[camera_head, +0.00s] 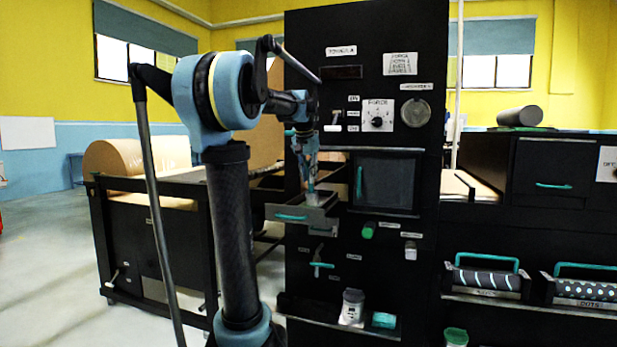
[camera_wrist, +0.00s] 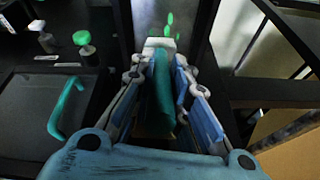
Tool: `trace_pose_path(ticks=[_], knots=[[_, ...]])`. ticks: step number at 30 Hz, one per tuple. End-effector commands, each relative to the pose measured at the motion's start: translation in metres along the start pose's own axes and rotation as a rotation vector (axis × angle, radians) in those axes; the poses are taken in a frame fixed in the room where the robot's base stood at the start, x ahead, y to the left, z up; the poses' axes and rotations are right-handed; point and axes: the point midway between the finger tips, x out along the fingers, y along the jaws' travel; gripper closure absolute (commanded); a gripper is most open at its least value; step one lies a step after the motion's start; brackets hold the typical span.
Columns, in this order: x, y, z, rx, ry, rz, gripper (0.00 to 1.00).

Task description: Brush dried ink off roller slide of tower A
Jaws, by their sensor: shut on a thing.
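Tower A (camera_head: 341,110) is the tall black cabinet in the middle of the head view. Its roller slide (camera_head: 290,216) looks like a small drawer with a teal handle, sticking out of the front. My gripper (camera_head: 311,185) is over the slide, pointing down. In the wrist view my gripper (camera_wrist: 160,85) is shut on a brush with a teal handle (camera_wrist: 163,95) and a pale head (camera_wrist: 158,43).
A dark window door (camera_head: 386,182) with a teal handle is right of the slide. A green knob (camera_head: 368,230) and a lever (camera_head: 319,262) are below. A jar (camera_head: 352,306) and a teal block (camera_head: 384,320) stand on the low shelf. A kraft roll (camera_head: 140,157) lies at left.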

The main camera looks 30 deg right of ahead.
Motion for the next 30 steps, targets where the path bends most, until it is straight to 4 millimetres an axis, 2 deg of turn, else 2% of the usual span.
trace_pose_path(ticks=[9, 19, 30], knots=[[-0.007, 0.004, 0.022, 0.0, -0.001, 0.0, 1.0], [-0.011, 0.006, 0.033, 0.0, -0.001, 0.0, 1.0], [-0.021, 0.011, 0.056, 0.0, -0.001, 0.0, 1.0]])
